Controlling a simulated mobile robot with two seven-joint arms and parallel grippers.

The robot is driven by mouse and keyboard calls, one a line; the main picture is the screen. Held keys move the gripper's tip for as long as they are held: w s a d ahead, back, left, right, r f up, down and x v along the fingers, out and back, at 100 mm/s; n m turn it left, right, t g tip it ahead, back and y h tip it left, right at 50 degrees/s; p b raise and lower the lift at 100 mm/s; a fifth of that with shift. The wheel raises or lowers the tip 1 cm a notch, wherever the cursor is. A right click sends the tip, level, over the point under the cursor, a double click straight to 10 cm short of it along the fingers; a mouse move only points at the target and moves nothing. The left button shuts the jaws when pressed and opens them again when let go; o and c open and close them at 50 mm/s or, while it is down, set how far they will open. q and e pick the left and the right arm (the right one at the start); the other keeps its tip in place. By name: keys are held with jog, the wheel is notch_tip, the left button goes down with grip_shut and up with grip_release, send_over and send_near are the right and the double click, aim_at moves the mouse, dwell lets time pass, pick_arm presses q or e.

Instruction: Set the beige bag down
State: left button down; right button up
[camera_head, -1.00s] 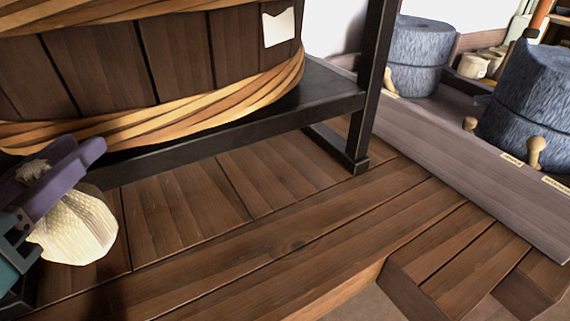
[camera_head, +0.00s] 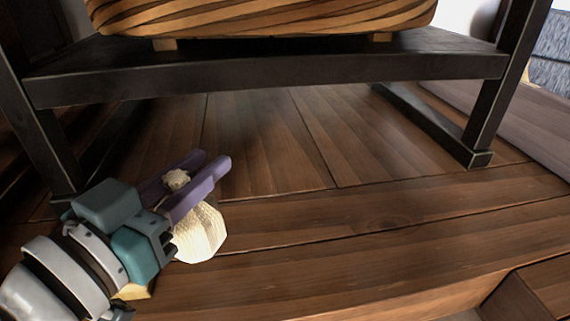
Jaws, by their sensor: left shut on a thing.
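The beige bag (camera_head: 203,234) is a pale, lumpy sack with a gathered neck, at the lower left of the head view. My left gripper (camera_head: 185,178) has purple fingers and is shut on the bag's neck; the top tuft shows between the fingers. The bag's body hangs below the fingers, over the wooden planks (camera_head: 370,225). I cannot tell whether its underside touches the planks. My right gripper is not in view.
The planks under and in front of the stand are clear. A grey stone quern (camera_head: 562,60) is at the far right.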

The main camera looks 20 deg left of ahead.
aim_at(206, 208)
pick_arm(q)
notch_tip(206, 208, down, 6)
jog(key=b, duration=0.4)
jog(key=shift+r+b, duration=0.1)
jog(key=shift+b, duration=0.2)
jog(key=shift+r, duration=0.15)
jog(key=c, duration=1.1)
grip_release()
jog(key=shift+f, duration=0.25)
jog(key=o, duration=0.4)
jog(key=shift+o, duration=0.2)
jog(key=shift+r, duration=0.1)
jog(key=shift+s+r, duration=0.1)
jog(key=shift+r, duration=0.05)
jog(key=s+p, duration=0.1)
jog(key=s, duration=0.7)
jog(key=s+p, duration=0.1)
jog(key=s, duration=0.2)
jog(key=shift+s+a+r+p, duration=0.25)
jog(key=shift+s+p, duration=0.05)
jog(key=shift+s, duration=0.1)
